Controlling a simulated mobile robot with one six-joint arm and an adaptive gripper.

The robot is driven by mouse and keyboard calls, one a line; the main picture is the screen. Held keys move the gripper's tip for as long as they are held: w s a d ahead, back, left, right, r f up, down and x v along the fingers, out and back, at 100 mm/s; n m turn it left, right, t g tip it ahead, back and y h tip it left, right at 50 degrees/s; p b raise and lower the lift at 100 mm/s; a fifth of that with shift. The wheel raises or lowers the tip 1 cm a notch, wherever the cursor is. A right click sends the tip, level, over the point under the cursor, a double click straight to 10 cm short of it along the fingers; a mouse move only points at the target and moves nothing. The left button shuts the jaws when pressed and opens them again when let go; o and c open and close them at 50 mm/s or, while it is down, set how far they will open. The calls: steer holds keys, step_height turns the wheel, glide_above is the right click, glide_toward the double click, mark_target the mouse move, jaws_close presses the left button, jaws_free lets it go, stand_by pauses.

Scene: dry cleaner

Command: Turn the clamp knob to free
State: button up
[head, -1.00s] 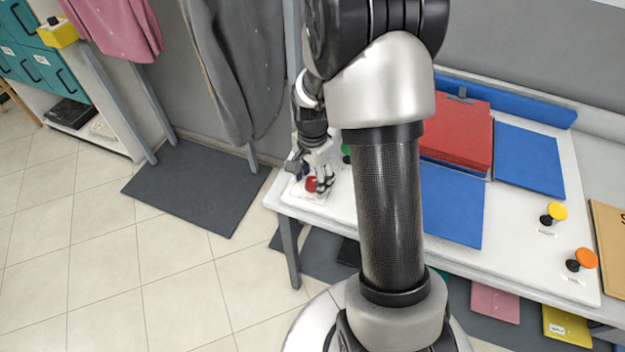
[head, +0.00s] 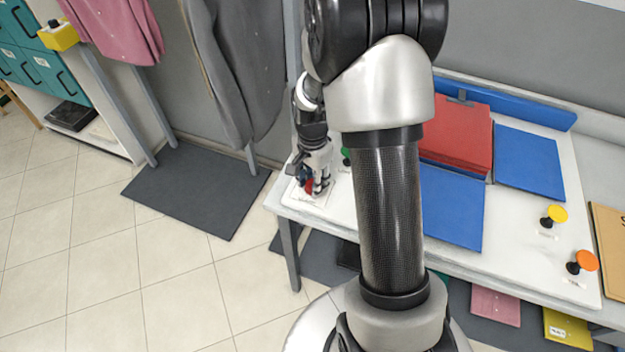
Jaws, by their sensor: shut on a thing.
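A red knob (head: 309,186) sits on a small white plate (head: 301,199) at the left end of the white table; a label there is too small to read. I take it to be the clamp knob. My gripper (head: 316,187) points down over it and is shut on it, with dark fingers on its sides. The fingers partly hide the knob, so its setting cannot be told.
A green knob (head: 346,158) stands close behind my gripper, partly hidden by my arm. A yellow knob (head: 557,213) and an orange knob (head: 586,261) stand at the right. Red (head: 455,135) and blue panels (head: 529,162) lie on the table (head: 515,258).

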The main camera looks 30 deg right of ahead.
steer(key=shift+n, duration=0.4)
steer(key=n+p, duration=0.1)
steer(key=n, duration=0.2)
steer(key=shift+r+n+p, duration=0.1)
steer(key=shift+n+p, duration=0.2)
steer(key=shift+n, duration=0.1)
steer(key=n+p, duration=0.1)
steer(key=n, duration=0.3)
steer(key=n+p, duration=0.1)
steer(key=n, duration=0.4)
steer(key=shift+n+p, duration=0.3)
steer(key=shift+n, duration=1.7)
steer(key=o, duration=1.1)
